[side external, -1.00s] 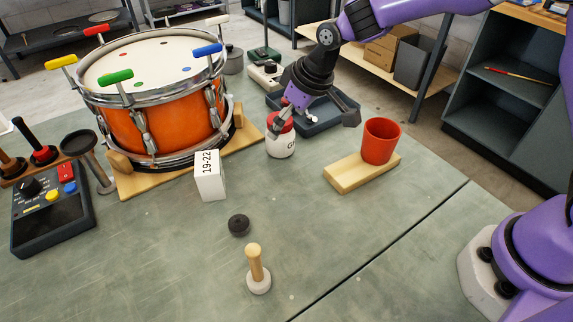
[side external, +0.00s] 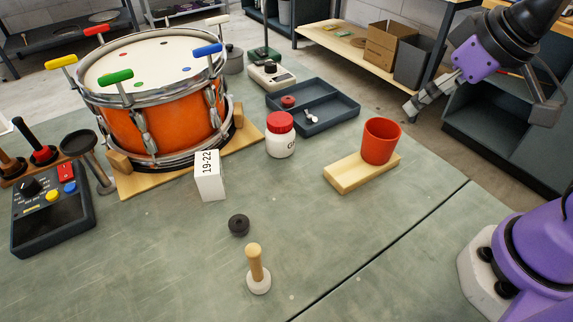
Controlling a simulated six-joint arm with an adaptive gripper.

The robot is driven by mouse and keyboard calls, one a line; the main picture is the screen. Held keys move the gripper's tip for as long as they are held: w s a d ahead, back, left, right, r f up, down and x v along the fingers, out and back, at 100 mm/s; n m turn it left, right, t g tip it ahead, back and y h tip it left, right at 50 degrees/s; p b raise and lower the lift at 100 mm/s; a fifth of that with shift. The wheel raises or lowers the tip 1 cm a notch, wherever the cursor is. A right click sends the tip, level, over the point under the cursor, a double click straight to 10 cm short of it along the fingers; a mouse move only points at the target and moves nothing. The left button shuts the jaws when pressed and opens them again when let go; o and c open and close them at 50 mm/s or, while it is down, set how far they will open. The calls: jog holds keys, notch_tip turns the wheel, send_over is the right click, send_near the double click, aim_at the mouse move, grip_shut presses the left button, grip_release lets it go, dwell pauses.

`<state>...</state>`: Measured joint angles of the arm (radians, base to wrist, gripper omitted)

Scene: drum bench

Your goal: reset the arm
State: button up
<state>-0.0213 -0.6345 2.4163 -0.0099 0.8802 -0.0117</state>
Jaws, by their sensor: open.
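My gripper (side external: 478,112) is at the upper right of the side external view, raised above the bench and to the right of the red cup. Its fingers are spread wide, with nothing between them. It is clear of all the objects on the bench. My arm's wrist in purple and black comes down from the top right corner.
An orange drum (side external: 165,128) with coloured keys stands at the left. A red-lidded white jar (side external: 281,142), a divided tray (side external: 335,118), a red cup (side external: 380,142) on a wooden block (side external: 350,178), a white 19-22 box (side external: 208,182) and a wooden-handled tool (side external: 256,268) stand apart.

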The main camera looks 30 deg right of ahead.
jog(key=shift+s+d+f, duration=0.15)
jog(key=shift+s+f, duration=0.05)
jog(key=shift+s, duration=0.3)
jog(key=shift+s+d+f, duration=0.15)
jog(key=shift+s, duration=0.35)
dwell(0.6)
